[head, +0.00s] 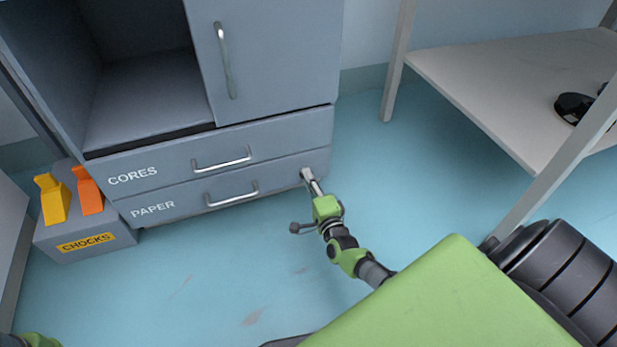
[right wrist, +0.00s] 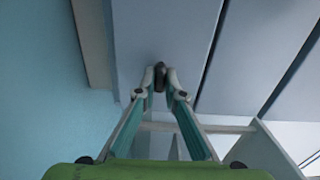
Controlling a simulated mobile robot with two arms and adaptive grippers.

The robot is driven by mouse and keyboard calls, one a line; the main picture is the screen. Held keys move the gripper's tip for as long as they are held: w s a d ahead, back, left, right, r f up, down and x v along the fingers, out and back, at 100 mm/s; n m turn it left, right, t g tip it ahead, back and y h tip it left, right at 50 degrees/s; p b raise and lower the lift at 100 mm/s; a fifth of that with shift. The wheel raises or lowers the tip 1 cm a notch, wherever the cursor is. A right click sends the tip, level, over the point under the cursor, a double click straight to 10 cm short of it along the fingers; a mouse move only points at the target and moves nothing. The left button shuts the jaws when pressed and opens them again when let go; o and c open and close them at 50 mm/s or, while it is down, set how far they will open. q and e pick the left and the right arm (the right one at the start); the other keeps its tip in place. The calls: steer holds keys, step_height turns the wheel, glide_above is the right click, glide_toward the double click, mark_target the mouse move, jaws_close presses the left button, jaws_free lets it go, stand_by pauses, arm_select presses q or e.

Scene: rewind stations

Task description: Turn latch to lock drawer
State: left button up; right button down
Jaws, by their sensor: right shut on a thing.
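The grey cabinet has two drawers that look shut, the CORES drawer (head: 275,142) above and the PAPER drawer (head: 170,212) below. Each has a silver bar handle. My right gripper (head: 306,174) reaches the right end of the PAPER drawer front. In the right wrist view its two fingertips (right wrist: 160,80) are shut on a small dark latch (right wrist: 160,74) against the grey front. In the head view the fingers cover the latch, so its turn angle cannot be told. Only a green piece of my left arm shows at the bottom left; its gripper is out of view.
A grey CHOCKS box (head: 85,250) with yellow and orange chocks stands left of the cabinet. A shelf table (head: 500,85) with a dark object (head: 573,107) stands at the right. The blue floor (head: 200,275) before the drawers is clear.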

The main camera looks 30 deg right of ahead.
steer(key=c, duration=2.1)
jaws_free()
steer(key=shift+c, duration=0.2)
steer(key=v, duration=0.7)
steer(key=shift+s, duration=0.25)
steer(key=shift+a, duration=0.1)
